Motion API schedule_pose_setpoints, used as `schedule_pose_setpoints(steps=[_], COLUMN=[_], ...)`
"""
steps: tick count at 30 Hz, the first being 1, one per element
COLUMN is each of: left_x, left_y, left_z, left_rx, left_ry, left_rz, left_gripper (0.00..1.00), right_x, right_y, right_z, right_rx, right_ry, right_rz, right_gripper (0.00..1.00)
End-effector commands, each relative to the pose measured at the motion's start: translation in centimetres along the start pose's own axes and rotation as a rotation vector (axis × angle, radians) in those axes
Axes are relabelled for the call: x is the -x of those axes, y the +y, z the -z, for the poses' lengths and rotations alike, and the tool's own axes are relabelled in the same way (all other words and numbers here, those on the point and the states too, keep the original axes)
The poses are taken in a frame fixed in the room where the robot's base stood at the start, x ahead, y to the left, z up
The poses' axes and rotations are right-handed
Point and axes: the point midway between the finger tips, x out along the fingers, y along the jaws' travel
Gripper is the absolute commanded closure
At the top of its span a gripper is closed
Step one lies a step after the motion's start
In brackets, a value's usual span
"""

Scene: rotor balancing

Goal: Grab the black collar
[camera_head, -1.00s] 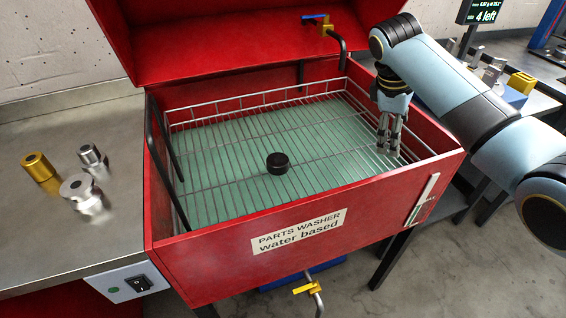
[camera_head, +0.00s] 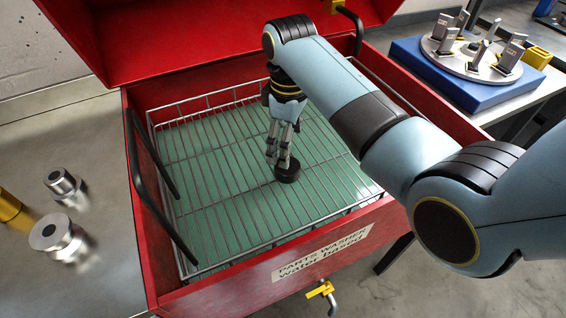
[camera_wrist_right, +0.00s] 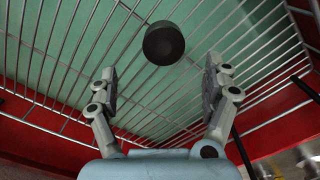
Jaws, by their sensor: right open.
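The black collar (camera_head: 287,170) is a short dark cylinder lying on the wire rack inside the red parts washer (camera_head: 376,211). My right gripper (camera_head: 279,166) is inside the washer, pointing down close to the collar, and its fingers overlap the collar's edge in the head view. In the right wrist view the collar (camera_wrist_right: 164,43) lies beyond the two spread fingertips, roughly in line with the gap between them. The right gripper (camera_wrist_right: 158,82) is open and empty. My left gripper is not in view.
The wire basket (camera_head: 181,112) has a raised rim inside the washer walls. A bent dark rod (camera_head: 150,185) stands at the left side. Metal parts, including a silver collar (camera_head: 52,233), stand on the left bench. A blue-based turntable (camera_head: 470,58) is at the back right.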

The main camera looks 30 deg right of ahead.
Motion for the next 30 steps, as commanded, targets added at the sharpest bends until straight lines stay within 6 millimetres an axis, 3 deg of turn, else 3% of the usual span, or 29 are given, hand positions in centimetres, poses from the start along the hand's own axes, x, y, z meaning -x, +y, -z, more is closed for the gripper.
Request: schedule_pose_setpoints(steps=[3, 7, 18, 26, 30], left_x=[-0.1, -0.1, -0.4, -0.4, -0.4], left_y=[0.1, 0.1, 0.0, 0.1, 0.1], left_z=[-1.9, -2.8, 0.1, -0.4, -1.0], left_rx=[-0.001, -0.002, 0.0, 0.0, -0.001], left_ry=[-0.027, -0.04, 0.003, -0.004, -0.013], left_rz=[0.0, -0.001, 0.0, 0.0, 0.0], left_gripper=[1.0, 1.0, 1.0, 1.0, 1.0], right_x=[-1.9, -2.8, -7.6, -7.8, -7.8], right_y=[0.0, 0.0, -0.5, -0.4, -0.4], right_z=[-0.1, 0.0, -0.1, -0.1, -0.1], right_rx=[0.0, 0.0, -0.001, -0.001, -0.001], right_ry=[-0.002, -0.001, -0.002, 0.0, 0.0], right_rz=[0.001, 0.0, 0.0, -0.002, -0.001], right_gripper=[0.17, 0.17, 0.17, 0.17, 0.35])
